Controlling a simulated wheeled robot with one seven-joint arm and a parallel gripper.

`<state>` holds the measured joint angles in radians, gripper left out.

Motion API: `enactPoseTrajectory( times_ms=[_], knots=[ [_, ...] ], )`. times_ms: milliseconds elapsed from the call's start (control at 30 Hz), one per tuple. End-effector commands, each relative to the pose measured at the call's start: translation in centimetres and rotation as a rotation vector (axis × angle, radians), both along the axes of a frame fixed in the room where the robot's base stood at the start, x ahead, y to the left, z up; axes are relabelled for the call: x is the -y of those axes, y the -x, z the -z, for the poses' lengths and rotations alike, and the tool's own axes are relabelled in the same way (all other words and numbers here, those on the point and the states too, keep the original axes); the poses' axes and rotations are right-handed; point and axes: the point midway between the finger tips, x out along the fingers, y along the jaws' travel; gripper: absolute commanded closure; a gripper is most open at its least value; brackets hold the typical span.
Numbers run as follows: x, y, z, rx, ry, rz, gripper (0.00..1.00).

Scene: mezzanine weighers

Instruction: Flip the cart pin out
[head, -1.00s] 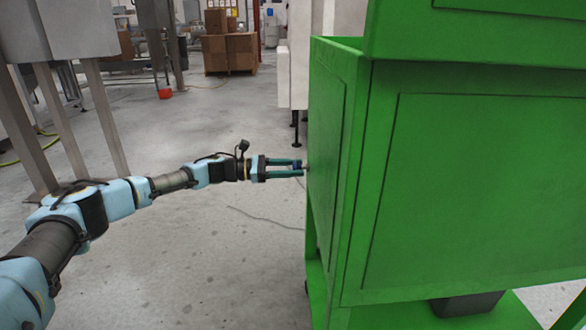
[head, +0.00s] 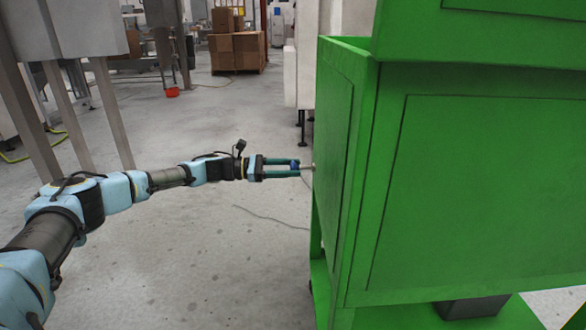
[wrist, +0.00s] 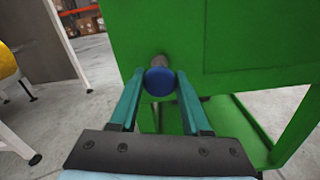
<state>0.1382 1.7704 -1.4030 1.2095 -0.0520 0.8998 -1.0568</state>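The green cart (head: 450,190) stands on the right in the head view, and its side panel also shows in the wrist view (wrist: 240,45). The cart pin has a round blue knob (wrist: 159,82) on a short metal shaft that meets the green panel. The knob also shows as a small blue spot in the head view (head: 294,165). My gripper (wrist: 160,78) reaches level toward the panel, one teal finger on each side of the knob. Both fingers appear to touch it, so my gripper (head: 297,167) looks shut on it. The fingertips stop short of the panel.
Grey metal legs and a hopper (head: 75,32) stand at the left. Brown boxes (head: 237,50) and a white column (head: 303,60) are farther back. The concrete floor (head: 190,260) between my arm and the cart is clear.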

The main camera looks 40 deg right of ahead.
Motion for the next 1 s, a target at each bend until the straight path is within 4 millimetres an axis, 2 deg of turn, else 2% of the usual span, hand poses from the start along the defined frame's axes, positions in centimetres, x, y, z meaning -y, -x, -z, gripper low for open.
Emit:
enactPoseTrajectory(
  times_ms=[33,267,533,633,1000],
  knots=[
    [-0.2,-0.3,0.0,0.000,0.000,-0.002,0.48],
    [-0.2,-0.2,0.0,0.000,0.000,-0.002,0.24],
    [-0.2,-0.3,0.0,0.000,0.000,-0.003,0.24],
    [-0.8,-0.8,0.0,0.000,-0.001,-0.004,0.24],
    [-6.1,-5.2,0.0,0.003,-0.002,-0.006,0.24]
  ],
)
